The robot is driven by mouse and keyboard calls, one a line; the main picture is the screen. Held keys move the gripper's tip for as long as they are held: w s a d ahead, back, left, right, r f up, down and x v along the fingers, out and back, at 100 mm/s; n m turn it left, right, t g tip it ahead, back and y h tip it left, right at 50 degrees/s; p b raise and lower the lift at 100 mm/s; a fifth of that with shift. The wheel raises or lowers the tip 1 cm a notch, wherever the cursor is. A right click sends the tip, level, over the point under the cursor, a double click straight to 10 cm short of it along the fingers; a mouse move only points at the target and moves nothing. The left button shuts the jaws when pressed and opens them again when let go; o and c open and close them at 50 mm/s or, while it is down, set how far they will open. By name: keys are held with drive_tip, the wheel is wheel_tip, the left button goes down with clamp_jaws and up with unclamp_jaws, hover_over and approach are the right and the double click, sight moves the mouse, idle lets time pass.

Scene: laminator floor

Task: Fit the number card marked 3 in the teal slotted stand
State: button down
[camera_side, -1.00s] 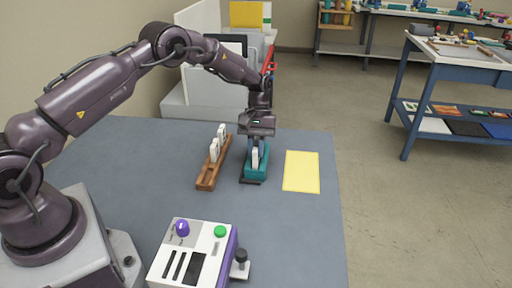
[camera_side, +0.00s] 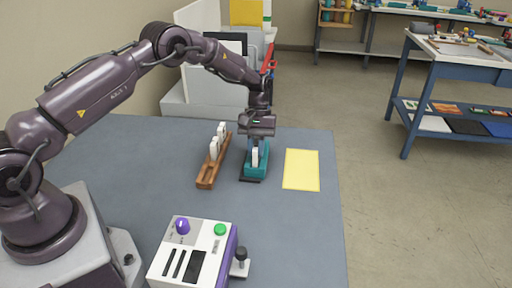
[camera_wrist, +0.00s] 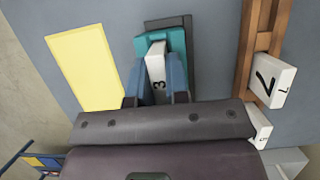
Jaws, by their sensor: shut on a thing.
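The white number card marked 3 (camera_wrist: 157,62) is between the blue fingers of my gripper (camera_wrist: 155,84) in the wrist view. My gripper (camera_side: 256,147) is shut on it and points down over the teal slotted stand (camera_side: 262,172). In the side view the card (camera_side: 255,157) is upright at the stand. The stand also shows behind the card in the wrist view (camera_wrist: 178,42). The card's lower edge and the slot are hidden, so I cannot tell how deep the card sits.
A wooden rack (camera_side: 206,178) left of the stand holds white cards; one marked 2 (camera_wrist: 268,80) shows in the wrist view. A yellow sheet (camera_side: 301,170) lies right of the stand. A white and purple control box (camera_side: 193,252) is at the front. Bare table lies between.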

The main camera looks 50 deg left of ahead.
drive_tip(key=c, duration=0.7)
unclamp_jaws()
drive_tip(key=shift+r, duration=0.1)
drive_tip(key=shift+r, duration=3.65)
drive_tip(key=s+d+r+m+t+y, duration=0.1)
drive_tip(key=s+d+r+m+t, duration=0.1)
drive_tip(key=s+r, duration=0.5)
drive_tip(key=s+d+r+m+t+y, duration=0.1)
drive_tip(key=s+d+r+m+t, duration=0.2)
drive_tip(key=s+r, duration=0.4)
drive_tip(key=s+d+r+m+t+y, duration=0.1)
drive_tip(key=s+r, duration=0.6)
drive_tip(key=s, duration=0.7)
drive_tip(key=shift+s+d+r+m+t, duration=0.15)
drive_tip(key=shift+d+m+t, duration=0.3)
drive_tip(key=shift+m+t, duration=0.3)
drive_tip(key=shift+s+d+r+m+t, duration=0.15)
drive_tip(key=shift+d+m+t, duration=0.35)
drive_tip(key=shift+m, duration=0.35)
